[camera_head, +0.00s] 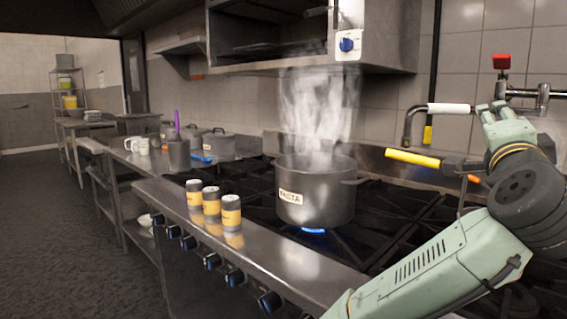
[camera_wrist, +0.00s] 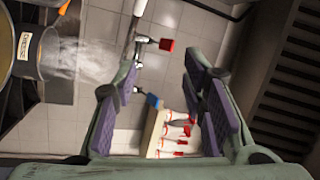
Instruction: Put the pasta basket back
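A dark steel pot (camera_head: 316,198) labelled PASTA stands upright on a burner with a blue flame and steams heavily. My gripper (camera_head: 498,108) is raised at the right, well apart from the pot. In the wrist view, its purple-padded fingers (camera_wrist: 168,92) are spread with nothing between them. A yellow handle (camera_head: 412,158) with a dark end sticks out left of my wrist. I cannot tell whether it belongs to the pasta basket. No basket body is clearly visible.
Several yellow-labelled shakers (camera_head: 211,202) stand on the stove's front ledge. Lidded pots (camera_head: 219,143) are on the left counter. A tap with a white sleeve (camera_head: 448,109) and red knob (camera_head: 501,61) is close to my gripper. The hood (camera_head: 385,38) overhangs the stove. Red-capped bottles (camera_wrist: 174,132) show between the fingers.

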